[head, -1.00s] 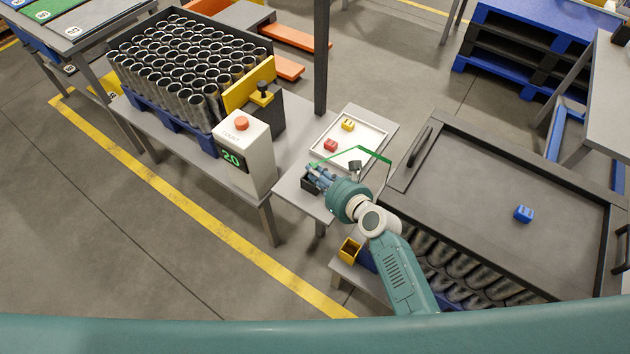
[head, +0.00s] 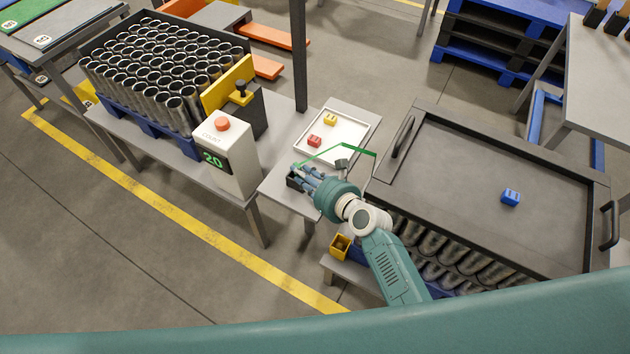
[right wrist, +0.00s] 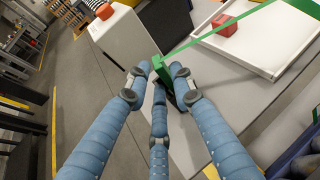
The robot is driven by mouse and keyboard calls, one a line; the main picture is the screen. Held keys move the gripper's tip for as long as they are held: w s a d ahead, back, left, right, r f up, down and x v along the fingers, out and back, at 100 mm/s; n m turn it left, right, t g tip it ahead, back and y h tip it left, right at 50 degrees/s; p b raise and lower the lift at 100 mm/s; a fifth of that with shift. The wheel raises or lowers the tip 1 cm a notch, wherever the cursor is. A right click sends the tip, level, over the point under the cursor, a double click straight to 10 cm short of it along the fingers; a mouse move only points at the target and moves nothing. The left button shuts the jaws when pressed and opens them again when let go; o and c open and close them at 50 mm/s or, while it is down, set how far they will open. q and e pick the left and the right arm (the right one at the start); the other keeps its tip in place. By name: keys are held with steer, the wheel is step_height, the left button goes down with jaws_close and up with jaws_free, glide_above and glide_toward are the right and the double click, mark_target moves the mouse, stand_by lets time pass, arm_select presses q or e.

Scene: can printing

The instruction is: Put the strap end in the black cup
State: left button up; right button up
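The green strap (head: 345,146) runs from my right gripper over the white tray and bends down by the dark-lidded crate. My right gripper (head: 302,178) has its blue fingers closed around the strap end. In the right wrist view the strap end (right wrist: 174,66) shows as a green block between the fingertips (right wrist: 161,74). The black cup (head: 292,182) stands on the small grey table right at the fingertips, partly hidden by them. The strap end is over or at the cup; I cannot tell how deep it sits. My left gripper is not in view.
The white tray (head: 309,152) holds a red block (head: 314,141) and a yellow block (head: 330,119). A counter box (head: 231,176) reading 20 stands to the left. A blue block (head: 511,197) lies on the dark lid (head: 470,205).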

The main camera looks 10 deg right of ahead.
steer(key=v, duration=1.1)
steer(key=shift+p, duration=0.3)
steer(key=s+d+f+n+g+h, duration=0.15)
steer(key=s+f+n, duration=0.35)
steer(key=f, duration=0.5)
steer(key=s+d+f+n+g+h, duration=0.1)
steer(key=s+d+f+n+g, duration=0.15)
steer(key=s+f+n, duration=0.45)
steer(key=s+d+f+n+g+h, duration=0.1)
steer(key=s+d+f+n+h, duration=0.15)
steer(key=f, duration=0.95)
steer(key=s+d+f+n+g, duration=0.1)
steer(key=s+d+f+n, duration=0.2)
steer(key=s+n, duration=0.3)
steer(key=s+d+f+n+g+h, duration=0.1)
steer(key=s+f+n, duration=0.5)
steer(key=s, duration=0.6)
steer(key=s+d+f+n+g+h, duration=0.1)
steer(key=s+d+f+n+g, duration=0.2)
steer(key=s, duration=0.6)
steer(key=d+f+n, duration=0.2)
steer(key=n, duration=0.1)
steer(key=shift+s, duration=0.25)
steer(key=shift+d, duration=0.1)
